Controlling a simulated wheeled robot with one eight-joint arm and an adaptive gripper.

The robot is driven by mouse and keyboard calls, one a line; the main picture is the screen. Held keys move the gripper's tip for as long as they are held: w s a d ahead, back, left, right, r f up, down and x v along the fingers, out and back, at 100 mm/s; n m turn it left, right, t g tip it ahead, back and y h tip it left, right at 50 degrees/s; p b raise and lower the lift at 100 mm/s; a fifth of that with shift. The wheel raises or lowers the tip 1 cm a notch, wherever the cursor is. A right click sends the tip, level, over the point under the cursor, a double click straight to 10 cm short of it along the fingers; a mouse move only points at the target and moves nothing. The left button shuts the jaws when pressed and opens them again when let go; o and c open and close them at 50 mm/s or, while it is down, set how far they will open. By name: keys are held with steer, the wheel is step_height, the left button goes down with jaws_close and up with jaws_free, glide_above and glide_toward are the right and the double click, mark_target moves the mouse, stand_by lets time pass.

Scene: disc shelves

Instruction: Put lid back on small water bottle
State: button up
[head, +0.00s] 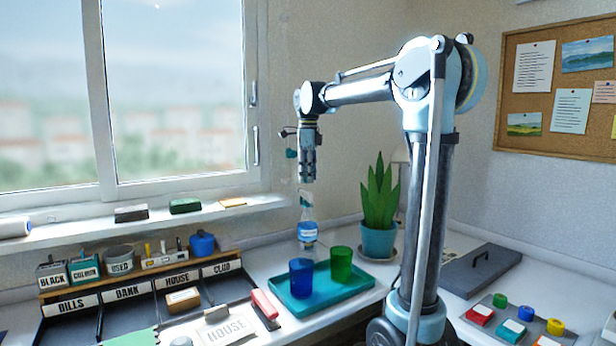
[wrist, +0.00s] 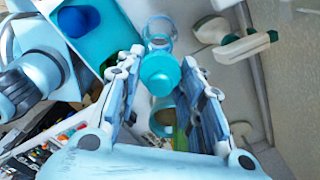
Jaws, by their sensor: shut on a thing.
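The small water bottle (head: 307,232), clear with a blue label, is upright behind the tray. It also shows in the wrist view (wrist: 158,28), beyond the fingertips. My gripper (head: 306,180) points straight down above the bottle. In the wrist view, my gripper (wrist: 163,58) has its fingers on either side of the teal lid (wrist: 160,75) and is shut on it. The lid lines up with the bottle there. I cannot tell whether the lid touches the bottle's neck. Whether the bottle's base rests on the counter is also unclear.
A teal tray (head: 340,295) holds a blue cup (head: 301,277) and a green cup (head: 341,263) in front of the bottle. A potted plant (head: 379,210) stands close on the right. A labelled organizer (head: 140,287) is at left, the window sill behind.

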steer(key=shift+f, duration=0.1)
step_height(320, 180, down, 6)
stand_by(0.8)
steer(key=shift+s+f, duration=0.1)
steer(key=shift+f, duration=0.1)
stand_by(2.3)
steer(key=o, duration=0.8)
steer(key=o, duration=0.5)
steer(key=shift+d+r, duration=0.1)
steer(key=shift+r, duration=3.4)
